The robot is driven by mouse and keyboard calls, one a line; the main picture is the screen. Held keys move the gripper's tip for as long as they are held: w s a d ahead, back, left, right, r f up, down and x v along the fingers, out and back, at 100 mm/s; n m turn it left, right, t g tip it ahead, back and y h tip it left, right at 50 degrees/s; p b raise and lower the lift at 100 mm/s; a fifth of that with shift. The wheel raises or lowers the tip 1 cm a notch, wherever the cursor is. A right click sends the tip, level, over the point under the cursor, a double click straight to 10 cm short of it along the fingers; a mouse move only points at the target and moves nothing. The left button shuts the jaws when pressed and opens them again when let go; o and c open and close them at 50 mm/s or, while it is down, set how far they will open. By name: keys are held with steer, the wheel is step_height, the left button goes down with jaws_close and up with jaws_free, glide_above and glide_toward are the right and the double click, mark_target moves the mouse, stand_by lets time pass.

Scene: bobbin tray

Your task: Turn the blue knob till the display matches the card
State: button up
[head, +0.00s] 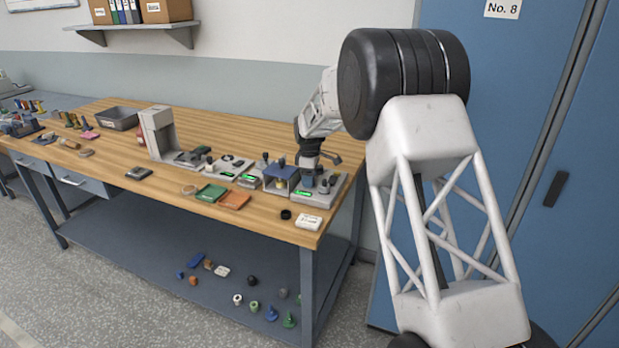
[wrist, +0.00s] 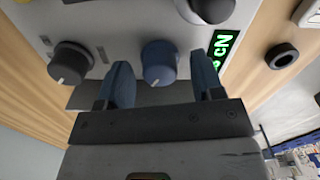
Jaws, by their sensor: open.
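The blue knob (wrist: 159,62) sits on a light grey panel (wrist: 125,20) in the wrist view, with a pale pointer line on its front. My gripper (wrist: 161,72) is open, with one finger left of the knob and one right of it. Gaps show on both sides, so neither finger visibly touches it. The green-lit display (wrist: 222,48) is beside the right finger; its characters are sideways and partly hidden. In the head view my gripper (head: 312,170) is over the panel at the table's right end. I cannot make out which thing is the card.
A dark knob (wrist: 70,63) is on the same panel, left of the left finger. A black ring (wrist: 283,56) and a white marked piece (head: 309,221) lie near the panel. Other devices and a blue block (head: 281,177) stand close to its left.

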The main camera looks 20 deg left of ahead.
steer(key=c, duration=0.9)
